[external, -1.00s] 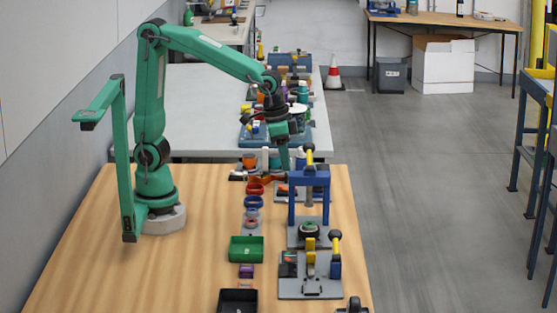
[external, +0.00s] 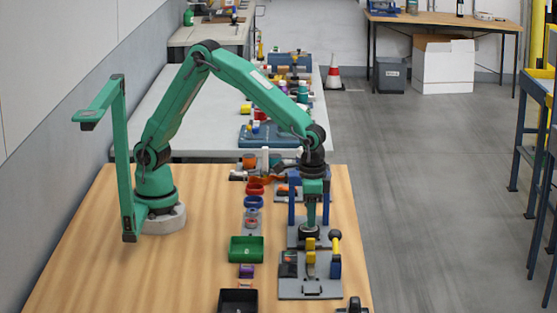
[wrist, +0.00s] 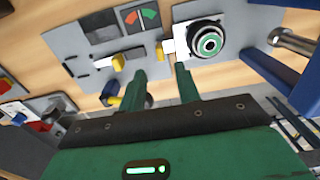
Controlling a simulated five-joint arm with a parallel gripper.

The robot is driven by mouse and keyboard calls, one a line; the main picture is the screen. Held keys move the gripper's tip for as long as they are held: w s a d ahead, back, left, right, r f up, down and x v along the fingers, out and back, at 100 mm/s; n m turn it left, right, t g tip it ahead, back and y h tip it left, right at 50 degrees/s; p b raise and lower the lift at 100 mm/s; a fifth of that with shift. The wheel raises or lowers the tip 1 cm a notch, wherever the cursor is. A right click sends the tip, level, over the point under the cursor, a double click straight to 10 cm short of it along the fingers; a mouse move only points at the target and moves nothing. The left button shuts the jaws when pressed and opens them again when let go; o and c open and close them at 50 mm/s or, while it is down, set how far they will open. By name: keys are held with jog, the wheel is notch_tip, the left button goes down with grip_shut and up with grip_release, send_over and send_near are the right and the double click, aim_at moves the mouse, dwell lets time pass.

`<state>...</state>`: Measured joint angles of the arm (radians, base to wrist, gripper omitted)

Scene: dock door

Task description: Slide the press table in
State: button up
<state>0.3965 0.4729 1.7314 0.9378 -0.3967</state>
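The press table, a pale square plate (wrist: 183,36) with a round green and black part (wrist: 207,42) on it, shows in the wrist view at the upper middle. The round part sits in front of the blue press (external: 292,208); the press's posts (wrist: 302,88) show at the right of the wrist view. My gripper (external: 310,226) points down over the table's front side and hides much of the press. In the wrist view its two fingers (wrist: 159,72) are apart with nothing between them. The right fingertip is close to the plate's edge; contact cannot be told.
A grey panel (wrist: 95,50) with a coloured dial and a yellow lever (wrist: 118,62) lies in front of the press. A yellow and blue handle (external: 335,253) stands upright there. A green bin (external: 246,249) and black tray (external: 238,301) sit to the left.

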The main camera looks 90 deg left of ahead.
aim_at(310, 239)
jog(key=shift+f, duration=0.1)
jog(key=shift+f, duration=3.8)
grip_shut()
